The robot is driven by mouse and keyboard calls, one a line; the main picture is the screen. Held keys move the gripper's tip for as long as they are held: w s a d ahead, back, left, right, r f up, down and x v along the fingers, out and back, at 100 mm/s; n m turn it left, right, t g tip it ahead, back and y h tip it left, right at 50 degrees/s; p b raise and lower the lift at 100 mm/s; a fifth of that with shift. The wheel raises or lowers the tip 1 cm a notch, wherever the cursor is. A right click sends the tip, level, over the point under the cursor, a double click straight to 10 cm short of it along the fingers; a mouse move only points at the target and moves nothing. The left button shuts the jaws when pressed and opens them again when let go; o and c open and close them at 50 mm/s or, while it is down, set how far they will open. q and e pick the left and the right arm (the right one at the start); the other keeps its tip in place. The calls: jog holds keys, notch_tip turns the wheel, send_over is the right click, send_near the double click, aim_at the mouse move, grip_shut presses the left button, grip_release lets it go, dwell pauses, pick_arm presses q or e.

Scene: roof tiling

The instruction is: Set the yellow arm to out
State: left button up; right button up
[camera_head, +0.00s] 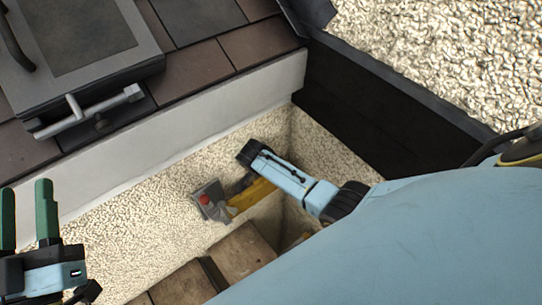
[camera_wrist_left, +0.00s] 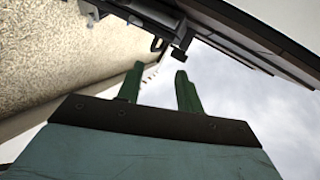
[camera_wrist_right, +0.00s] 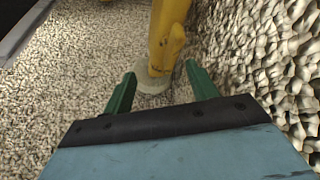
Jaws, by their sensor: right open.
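The yellow arm (camera_head: 252,194) shows in part in the head view, beside a grey box with a red button (camera_head: 205,199); my right arm covers some of it. In the right wrist view the yellow arm (camera_wrist_right: 168,35) comes down from the top to a pale round part (camera_wrist_right: 152,78). My right gripper (camera_wrist_right: 155,85) is open there, with its green fingers on either side of that round part; I cannot tell if they touch it. My left gripper (camera_head: 26,212) is open and empty at the left edge of the head view, and it shows open in the left wrist view (camera_wrist_left: 158,85).
A roof window with a grey metal handle (camera_head: 88,112) lies on dark tiles at upper left. A white board (camera_head: 170,145) edges the roof, and a black gutter-like ledge (camera_head: 340,105) runs at right. Brown blocks (camera_head: 240,250) stand at the bottom.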

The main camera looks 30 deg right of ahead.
jog(key=shift+b+x, duration=0.65)
jog(key=shift+x, duration=0.55)
jog(key=shift+w+d+f+b, duration=0.1)
jog(key=shift+d+f+b, duration=0.1)
jog(key=shift+f+b, duration=0.35)
pick_arm(q)
jog(key=shift+s+a+r+t+h+b, duration=0.2)
jog(key=shift+s+r+t+h, duration=0.25)
jog(key=shift+s+r+t, duration=0.8)
jog(key=shift+s+a+r+t+h+b, duration=0.15)
jog(key=shift+s+r+t+h, duration=0.5)
jog(key=shift+t, duration=1)
pick_arm(e)
jog(key=shift+w+d+f, duration=0.1)
jog(key=shift+d+f, duration=0.1)
jog(key=shift+f, duration=0.3)
pick_arm(q)
jog(key=shift+r, duration=0.2)
pick_arm(e)
grip_shut()
pick_arm(q)
jog(key=shift+y, duration=0.3)
